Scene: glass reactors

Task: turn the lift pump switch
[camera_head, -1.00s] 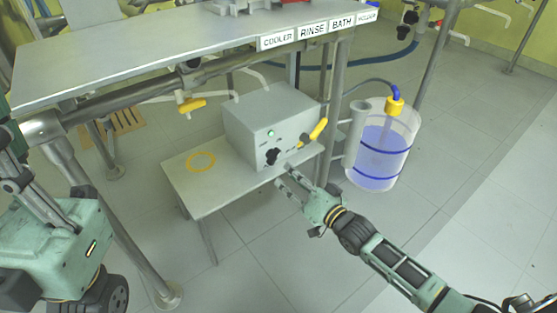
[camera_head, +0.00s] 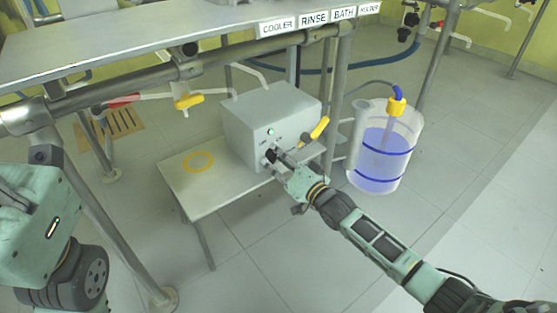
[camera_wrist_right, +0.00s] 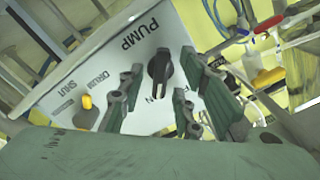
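The lift pump box (camera_head: 270,112) is a light grey case on a small low table. Its black rotary switch (camera_wrist_right: 160,66) shows in the right wrist view under the word PUMP, on the front panel. My right gripper (camera_head: 275,160) is at the front panel in the head view. In the right wrist view its fingers (camera_wrist_right: 158,95) are spread apart on either side of the switch, with gaps visible between them and the knob. In the head view the gripper partly covers the switch. A green lamp (camera_head: 270,131) sits above it. My left gripper is out of view.
A yellow-handled valve (camera_head: 318,128) sticks out at the box's right. A clear tank of blue liquid (camera_head: 383,150) stands right of the small table (camera_head: 205,190). Floor in front is clear.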

